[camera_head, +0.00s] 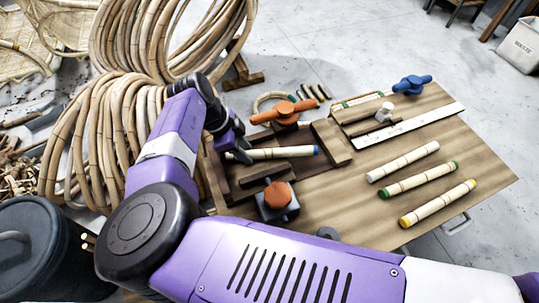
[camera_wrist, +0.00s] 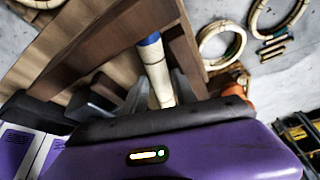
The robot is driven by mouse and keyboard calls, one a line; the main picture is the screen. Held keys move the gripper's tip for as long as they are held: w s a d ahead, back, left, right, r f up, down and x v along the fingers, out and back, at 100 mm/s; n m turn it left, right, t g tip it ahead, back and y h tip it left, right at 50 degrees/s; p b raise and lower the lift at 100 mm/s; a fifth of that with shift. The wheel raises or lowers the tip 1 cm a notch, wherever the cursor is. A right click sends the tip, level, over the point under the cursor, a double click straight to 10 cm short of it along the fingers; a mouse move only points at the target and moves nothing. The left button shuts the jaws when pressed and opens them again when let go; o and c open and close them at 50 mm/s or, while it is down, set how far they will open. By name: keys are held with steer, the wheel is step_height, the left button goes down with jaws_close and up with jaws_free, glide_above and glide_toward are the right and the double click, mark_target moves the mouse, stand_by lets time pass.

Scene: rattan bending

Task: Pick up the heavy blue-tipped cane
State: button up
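The blue-tipped cane (camera_head: 287,153) is a short pale rod lying in a dark wooden frame on the table, its blue end to the right. In the wrist view the cane (camera_wrist: 157,72) runs down from its blue tip between my gripper's fingers (camera_wrist: 159,96). My gripper (camera_head: 237,155) is at the cane's left end in the head view. The fingers stand close on both sides of the cane; whether they press on it is hidden. The cane's near end is hidden by my gripper.
Three other canes lie on the table at right: plain white (camera_head: 403,161), green-tipped (camera_head: 418,180) and yellow-tipped (camera_head: 437,204). Orange-topped clamps (camera_head: 284,111) (camera_head: 278,196) stand behind and in front of the cane. A blue-handled clamp (camera_head: 411,85) is at the back right. Large rattan coils (camera_head: 95,135) stand left.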

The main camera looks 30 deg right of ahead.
steer(key=shift+f, duration=0.1)
jaws_close()
stand_by(0.3)
